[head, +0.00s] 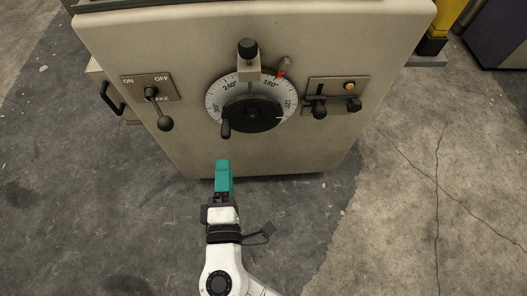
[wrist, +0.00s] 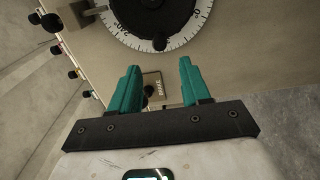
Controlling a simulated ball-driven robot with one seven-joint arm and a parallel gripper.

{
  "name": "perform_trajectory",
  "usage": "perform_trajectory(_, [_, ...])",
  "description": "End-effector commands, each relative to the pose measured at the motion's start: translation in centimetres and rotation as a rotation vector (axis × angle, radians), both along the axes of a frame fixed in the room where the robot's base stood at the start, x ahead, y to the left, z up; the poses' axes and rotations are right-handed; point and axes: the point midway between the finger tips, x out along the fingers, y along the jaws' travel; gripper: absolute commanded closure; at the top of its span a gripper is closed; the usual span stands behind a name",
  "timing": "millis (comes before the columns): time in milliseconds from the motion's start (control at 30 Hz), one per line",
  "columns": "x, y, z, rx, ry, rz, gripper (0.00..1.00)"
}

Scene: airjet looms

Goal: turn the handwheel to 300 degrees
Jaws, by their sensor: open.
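The handwheel (head: 252,117) is a black disc in front of a white degree dial (head: 216,101) on the beige machine front. Its crank knob (head: 226,129) sticks out at the lower left of the disc. A red pointer (head: 281,74) stands at the dial's upper right, near the 180 mark. In the wrist view the handwheel (wrist: 150,15) shows at the top, with its knob (wrist: 160,44) at the lower rim. My gripper (head: 222,162), with teal fingers, is below the handwheel and apart from it. In the wrist view its fingers (wrist: 159,72) are spread and empty.
A lever switch (head: 152,94) with an ON/OFF plate is left of the dial. A black-knobbed post (head: 247,50) stands above the wheel. The floor in front is clear.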

Motion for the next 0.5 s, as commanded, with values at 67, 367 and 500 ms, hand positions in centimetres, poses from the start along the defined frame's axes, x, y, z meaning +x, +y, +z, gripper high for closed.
perform_trajectory(67, [0.6,-0.1,0.1,0.001,-0.001,-0.004,0.53])
perform_trajectory(367, [3.7,-0.3,0.1,0.001,0.001,-0.005,0.53])
perform_trajectory(500, [5.2,-0.3,0.1,0.002,0.001,-0.006,0.53])
